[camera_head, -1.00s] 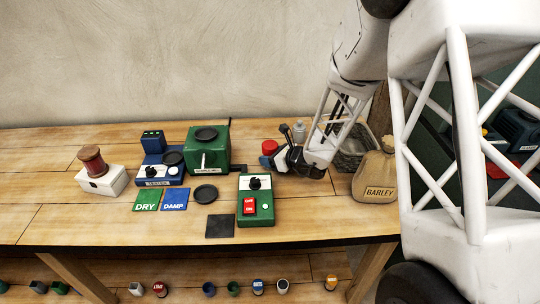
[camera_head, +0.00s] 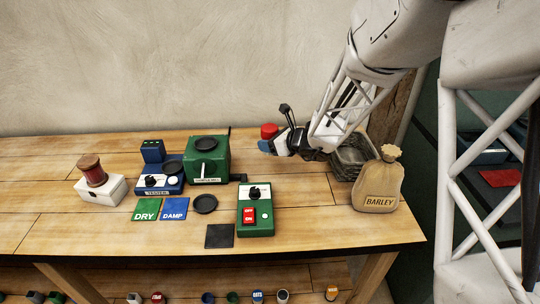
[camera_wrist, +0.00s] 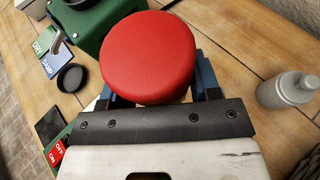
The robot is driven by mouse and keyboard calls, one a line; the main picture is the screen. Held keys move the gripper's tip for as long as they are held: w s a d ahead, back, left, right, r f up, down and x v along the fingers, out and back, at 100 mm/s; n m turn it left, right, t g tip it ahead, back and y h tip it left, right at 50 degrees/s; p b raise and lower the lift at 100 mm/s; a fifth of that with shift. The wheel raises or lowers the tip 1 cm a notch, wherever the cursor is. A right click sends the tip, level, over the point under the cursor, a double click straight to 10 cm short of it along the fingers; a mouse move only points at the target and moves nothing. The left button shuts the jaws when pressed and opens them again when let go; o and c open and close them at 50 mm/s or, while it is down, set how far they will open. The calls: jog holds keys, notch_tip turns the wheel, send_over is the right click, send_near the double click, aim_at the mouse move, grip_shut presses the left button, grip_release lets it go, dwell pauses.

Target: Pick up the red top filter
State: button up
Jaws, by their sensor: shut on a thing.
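The red top filter (camera_head: 268,131) is a short red cylinder with a flat round top, held above the right part of the bench. It fills the upper middle of the wrist view (camera_wrist: 148,50), top facing the camera. My gripper (camera_head: 265,146) is shut on it, with one blue finger on each side in the wrist view (camera_wrist: 152,88). The filter looks upright and clear of the bench. Its underside is hidden.
A green mill (camera_head: 207,162) stands left of my gripper, with a green switch box (camera_head: 255,205) in front. A barley sack (camera_head: 379,185) and a wire basket (camera_head: 347,160) are at the right. A grey bottle (camera_wrist: 288,90) stands close by.

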notch_tip(320, 180, up, 18)
jog(key=shift+f, duration=0.2)
dwell(0.5)
jog(key=shift+d, duration=0.1)
